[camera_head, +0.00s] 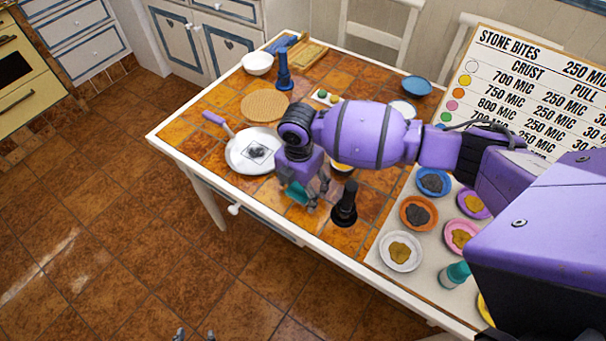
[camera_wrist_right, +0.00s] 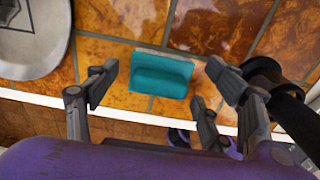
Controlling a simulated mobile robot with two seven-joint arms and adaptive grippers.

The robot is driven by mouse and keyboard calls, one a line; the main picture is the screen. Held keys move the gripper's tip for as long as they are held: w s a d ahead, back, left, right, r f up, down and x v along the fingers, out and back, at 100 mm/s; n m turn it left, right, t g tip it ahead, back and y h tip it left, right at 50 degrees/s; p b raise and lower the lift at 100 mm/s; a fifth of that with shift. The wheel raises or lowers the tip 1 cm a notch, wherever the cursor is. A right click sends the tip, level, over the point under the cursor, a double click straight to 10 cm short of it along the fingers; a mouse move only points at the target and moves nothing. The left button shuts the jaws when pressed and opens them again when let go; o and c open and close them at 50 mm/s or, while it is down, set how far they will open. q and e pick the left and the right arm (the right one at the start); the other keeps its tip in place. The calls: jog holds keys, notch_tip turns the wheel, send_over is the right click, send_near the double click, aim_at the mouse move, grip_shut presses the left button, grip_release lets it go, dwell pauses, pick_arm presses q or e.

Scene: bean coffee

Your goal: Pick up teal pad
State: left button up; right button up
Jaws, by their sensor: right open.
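The teal pad (camera_wrist_right: 162,75) lies on the orange tiled tabletop near its front edge. In the head view a bit of the teal pad (camera_head: 295,192) shows beneath my right gripper (camera_head: 306,197), which covers the rest. My right gripper is open and empty, pointing down over the pad. In the right wrist view its fingertips (camera_wrist_right: 161,67) stand apart, one on each side of the pad, with gaps visible. Two small dark tips at the bottom edge of the head view appear to be my left gripper (camera_head: 195,336), away from the table.
A black tamper-like tool (camera_head: 344,204) stands upright just right of my right gripper. A white plate (camera_head: 241,152) lies to the left. Several coloured bowls, including an orange one (camera_head: 405,203), stand on a pale mat at right. A menu board (camera_head: 541,75) stands behind.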

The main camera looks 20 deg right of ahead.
jog(key=c, duration=1.1)
jog(key=shift+w+r, duration=0.1)
jog(key=shift+r, duration=0.3)
notch_tip(320, 180, up, 2)
jog(key=shift+c, duration=0.3)
jog(key=shift+o, duration=0.2)
jog(key=s+a+r, duration=0.1)
jog(key=a+r, duration=0.2)
jog(key=r, duration=0.2)
jog(key=shift+s+a, duration=0.3)
jog(key=s+a+r, duration=0.1)
jog(key=a, duration=0.2)
jog(key=s+a+r, duration=0.2)
jog(key=a, duration=0.1)
jog(key=s+a+r, duration=0.1)
jog(key=a+r, duration=0.1)
jog(key=a, duration=0.1)
jog(key=shift+s+r, duration=0.2)
jog(key=shift+s, duration=0.15)
jog(key=shift+c, duration=0.2)
